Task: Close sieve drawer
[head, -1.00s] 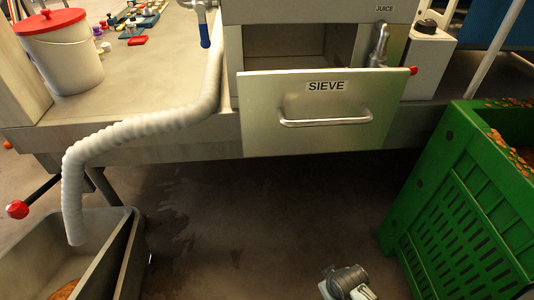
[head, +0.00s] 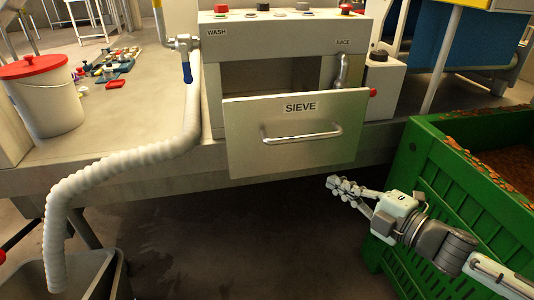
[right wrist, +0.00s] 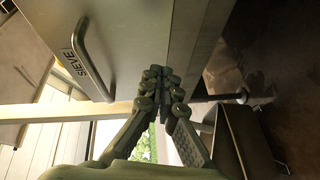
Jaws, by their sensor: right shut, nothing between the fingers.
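The sieve drawer (head: 294,148) is a pale metal front labelled SIEVE with a curved bar handle (head: 302,135). It stands out from the machine, and a dark opening shows behind its top edge. My right gripper (head: 333,184) is shut and empty, below and to the right of the drawer front in the head view. In the right wrist view the closed fingertips (right wrist: 160,74) lie beside the drawer front (right wrist: 125,40), with the handle (right wrist: 91,62) to their left. I cannot tell whether they touch it. My left gripper is not in view.
A green crate (head: 424,157) stands at the right, close to my right arm. A ribbed white hose (head: 120,168) runs down at the left into a grey bin (head: 112,268). A white bucket with a red lid (head: 44,98) stands on the left surface. The floor below the drawer is clear.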

